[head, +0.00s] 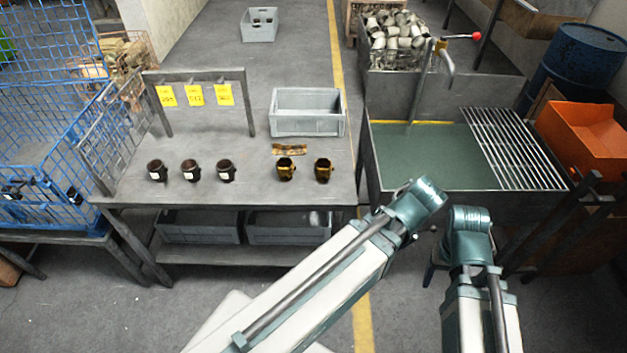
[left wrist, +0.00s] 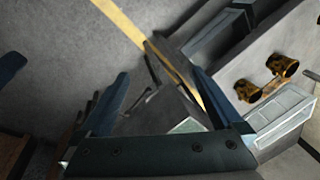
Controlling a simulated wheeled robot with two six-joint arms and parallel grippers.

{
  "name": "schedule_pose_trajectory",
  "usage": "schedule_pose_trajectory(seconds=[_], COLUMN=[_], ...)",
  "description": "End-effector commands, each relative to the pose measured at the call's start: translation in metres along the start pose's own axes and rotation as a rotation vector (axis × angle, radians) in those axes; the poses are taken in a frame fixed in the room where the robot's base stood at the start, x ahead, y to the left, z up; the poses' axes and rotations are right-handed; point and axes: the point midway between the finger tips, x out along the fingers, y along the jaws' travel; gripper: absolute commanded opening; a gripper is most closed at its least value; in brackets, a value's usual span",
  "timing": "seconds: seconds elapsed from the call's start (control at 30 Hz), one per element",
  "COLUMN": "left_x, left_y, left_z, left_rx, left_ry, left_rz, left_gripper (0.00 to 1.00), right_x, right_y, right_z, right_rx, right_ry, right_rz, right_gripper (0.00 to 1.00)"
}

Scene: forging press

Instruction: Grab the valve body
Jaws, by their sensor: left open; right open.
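Two yellow-brown valve bodies, one (head: 285,168) left of the other (head: 323,170), stand on the workbench (head: 255,190). Three dark valve bodies, the left (head: 157,171), middle (head: 190,170) and right (head: 225,171), stand in a row farther left. The two yellow-brown ones also show at the right of the left wrist view (left wrist: 285,65) (left wrist: 248,91). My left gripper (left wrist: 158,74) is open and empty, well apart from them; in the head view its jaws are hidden. My right gripper (head: 430,262) is mostly hidden behind its arm, right of the bench, away from the valve bodies.
A grey bin (head: 307,112) stands at the bench's back right, and a rack with yellow tags (head: 195,94) at its back left. A sink (head: 420,165) with a grate is right of the bench. A blue wire cage (head: 45,165) stands left. The bench's front strip is clear.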

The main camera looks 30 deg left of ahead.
Motion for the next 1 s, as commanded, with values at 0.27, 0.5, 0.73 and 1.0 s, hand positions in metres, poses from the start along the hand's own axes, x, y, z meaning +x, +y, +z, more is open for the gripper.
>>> schedule_pose_trajectory(seconds=[0.27, 0.5, 0.73, 1.0], left_x=[0.109, 0.138, 0.141, 0.144], left_y=[-0.106, -0.18, -0.209, -0.218], left_z=[-0.084, -0.125, -0.139, -0.144], left_rx=[-0.592, -0.897, -1.002, -1.016], left_ry=[0.357, 0.676, 0.83, 0.851], left_rz=[-0.309, -0.431, -0.458, -0.458], left_gripper=[1.0, 1.0, 1.0, 1.0], right_x=[0.119, 0.177, 0.197, 0.201], right_y=[-0.011, -0.017, -0.019, -0.019], right_z=[-0.007, -0.01, -0.012, -0.012], right_rx=[0.0, 0.0, 0.0, 0.0], right_ry=[0.0, 0.0, 0.0, 0.0], right_rz=[0.0, 0.0, 0.0, 0.0], right_gripper=[0.66, 0.66, 0.66, 0.66])
